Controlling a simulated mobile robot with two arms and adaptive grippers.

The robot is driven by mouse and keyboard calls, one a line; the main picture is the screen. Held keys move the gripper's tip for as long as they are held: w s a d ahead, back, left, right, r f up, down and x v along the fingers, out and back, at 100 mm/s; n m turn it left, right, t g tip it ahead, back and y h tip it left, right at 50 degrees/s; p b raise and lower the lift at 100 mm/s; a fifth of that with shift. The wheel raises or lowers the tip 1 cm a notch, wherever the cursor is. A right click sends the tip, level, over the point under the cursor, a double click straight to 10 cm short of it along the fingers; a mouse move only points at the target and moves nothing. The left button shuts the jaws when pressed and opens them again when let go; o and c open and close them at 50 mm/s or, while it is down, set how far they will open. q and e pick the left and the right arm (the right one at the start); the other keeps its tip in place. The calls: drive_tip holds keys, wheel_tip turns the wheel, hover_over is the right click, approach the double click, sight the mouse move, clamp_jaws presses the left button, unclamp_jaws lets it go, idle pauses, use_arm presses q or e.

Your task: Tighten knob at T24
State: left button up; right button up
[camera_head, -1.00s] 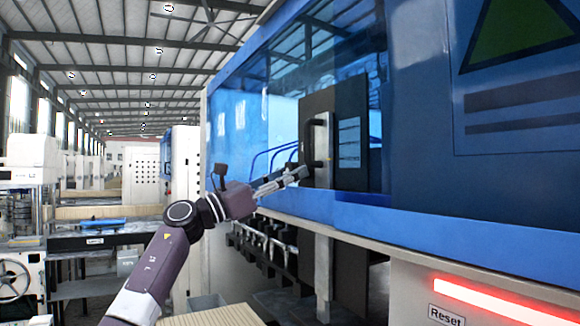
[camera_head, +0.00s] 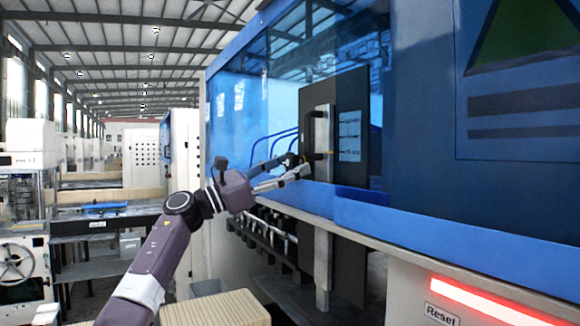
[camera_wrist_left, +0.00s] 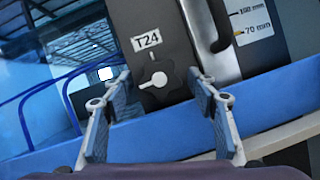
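The T24 label (camera_wrist_left: 146,41) is a white tag on a dark vertical panel, which also shows in the head view (camera_head: 350,165). My left gripper (camera_wrist_left: 160,80) is open, one finger on each side of the knob. I see gaps between fingers and knob, and cannot tell whether the tips reach its depth. In the head view the left gripper (camera_head: 304,170) is at the panel's lower left edge. My right gripper is not in view.
A black handle (camera_wrist_left: 219,28) on a metal strip and a white scale label (camera_wrist_left: 250,20) are right of the knob. A blue ledge (camera_wrist_left: 165,133) runs below the panel. Blue tubes (camera_wrist_left: 38,110) are to the left. A Reset button label (camera_head: 442,314) is lower right.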

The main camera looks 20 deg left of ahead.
use_arm(q)
drive_tip(key=v, duration=1.2)
drive_tip(key=shift+f, duration=0.1)
